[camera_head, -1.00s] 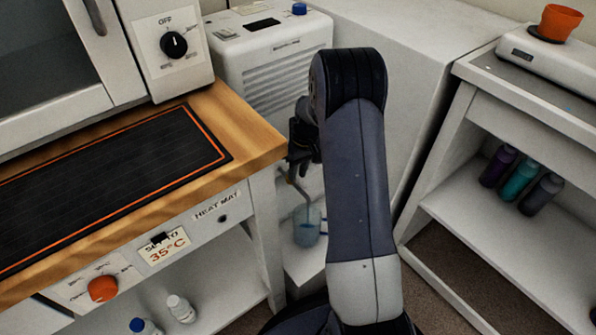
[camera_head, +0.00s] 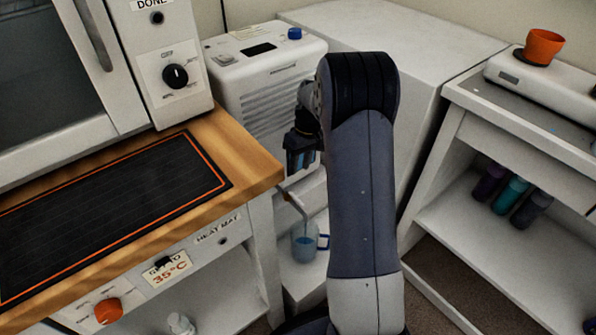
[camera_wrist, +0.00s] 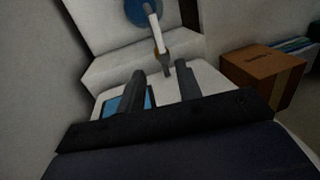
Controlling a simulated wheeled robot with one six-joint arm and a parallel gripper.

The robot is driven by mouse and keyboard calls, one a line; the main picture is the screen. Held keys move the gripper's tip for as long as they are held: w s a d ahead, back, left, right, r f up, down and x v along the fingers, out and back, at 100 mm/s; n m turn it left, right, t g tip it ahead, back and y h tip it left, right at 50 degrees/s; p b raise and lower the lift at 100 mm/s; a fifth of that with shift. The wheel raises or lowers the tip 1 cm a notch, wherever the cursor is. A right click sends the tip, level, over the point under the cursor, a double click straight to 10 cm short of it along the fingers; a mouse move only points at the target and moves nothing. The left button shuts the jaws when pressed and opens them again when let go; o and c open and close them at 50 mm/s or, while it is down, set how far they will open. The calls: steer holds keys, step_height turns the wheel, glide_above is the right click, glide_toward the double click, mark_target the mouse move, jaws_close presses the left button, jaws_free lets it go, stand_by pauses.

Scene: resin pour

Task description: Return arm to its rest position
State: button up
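My arm rises in front of the camera in the head view and bends over at its top. My gripper (camera_head: 301,165) hangs at the left of the arm, near the worktop corner and above a clear cup of blue liquid (camera_head: 304,246). In the wrist view my gripper (camera_wrist: 160,76) has its two fingers apart. A thin stirring stick (camera_head: 294,203) leans in the cup, its upper end below the gripper and apart from it. In the wrist view the stick (camera_wrist: 155,30) shows beyond the fingers, not gripped.
A wooden worktop with a black heat mat (camera_head: 110,205) lies at left, beside an oven (camera_head: 70,60). A white machine (camera_head: 265,75) stands behind. A white shelf unit (camera_head: 500,235) with several bottles is at right, with an orange cup (camera_head: 543,46) on a device above.

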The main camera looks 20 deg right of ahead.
mark_target(294, 195)
steer(key=shift+r, duration=0.3)
steer(key=f+b, duration=0.1)
steer(key=f, duration=0.2)
steer(key=a+f+b, duration=0.1)
steer(key=f, duration=0.3)
steer(key=a+f+b, duration=0.1)
steer(key=f, duration=0.2)
steer(key=shift+s+f, duration=0.35)
steer(key=shift+m, duration=0.3)
